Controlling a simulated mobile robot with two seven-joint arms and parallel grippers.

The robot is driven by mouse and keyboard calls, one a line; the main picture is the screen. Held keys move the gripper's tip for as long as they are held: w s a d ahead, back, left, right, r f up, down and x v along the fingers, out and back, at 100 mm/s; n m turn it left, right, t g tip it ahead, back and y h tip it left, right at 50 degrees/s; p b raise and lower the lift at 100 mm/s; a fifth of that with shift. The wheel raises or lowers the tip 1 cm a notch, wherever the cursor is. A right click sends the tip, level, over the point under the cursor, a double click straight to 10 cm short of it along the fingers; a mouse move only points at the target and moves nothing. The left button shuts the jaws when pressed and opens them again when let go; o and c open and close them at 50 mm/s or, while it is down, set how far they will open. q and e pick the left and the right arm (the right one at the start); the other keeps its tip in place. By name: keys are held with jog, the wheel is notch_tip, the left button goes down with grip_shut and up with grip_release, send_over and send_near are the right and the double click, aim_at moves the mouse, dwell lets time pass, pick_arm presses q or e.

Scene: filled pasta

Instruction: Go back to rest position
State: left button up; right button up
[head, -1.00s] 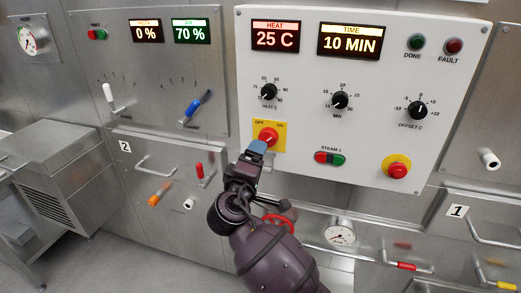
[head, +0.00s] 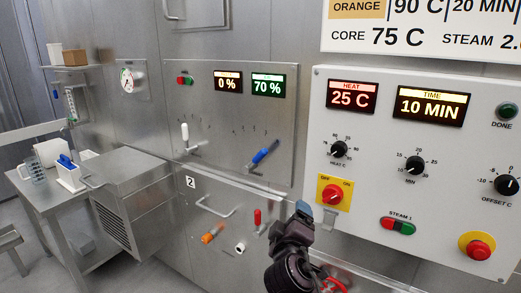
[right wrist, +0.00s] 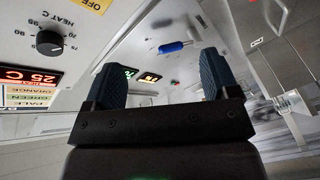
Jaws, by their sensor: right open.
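My right gripper (head: 316,212) is in the lower middle of the head view, just below the yellow OFF/ON switch plate (head: 347,188) with its red knob (head: 332,194). The gripper is open. In the right wrist view its two blue fingers (right wrist: 162,80) stand wide apart with nothing between them. The knob shows clear of the fingers, though I cannot tell the exact gap. The white control panel (head: 400,140) reads HEAT 25 C and TIME 10 MIN. My left gripper is not in view.
A steel wall panel with a white lever (head: 185,133) and a blue lever (head: 264,152) lies left of the control panel. Below it are an orange handle (head: 212,233) and a red lever (head: 257,217). A steel side table (head: 40,185) stands at far left, with open floor before it.

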jog(key=s+d+f+m+g+y, duration=0.1)
jog(key=s+d+f+m+g, duration=0.1)
jog(key=s+d+f, duration=0.4)
jog(key=s+d+f+m+g+y, duration=0.1)
jog(key=s+d+f, duration=0.5)
jog(key=s+f, duration=0.7)
jog(key=s+d+f+m+g+y, duration=0.1)
jog(key=s+d+f+m+g, duration=0.2)
jog(key=s+f, duration=0.7)
jog(key=s+d+m, duration=0.2)
jog(key=d, duration=0.1)
jog(key=shift+s+f, duration=0.2)
jog(key=shift+s, duration=0.2)
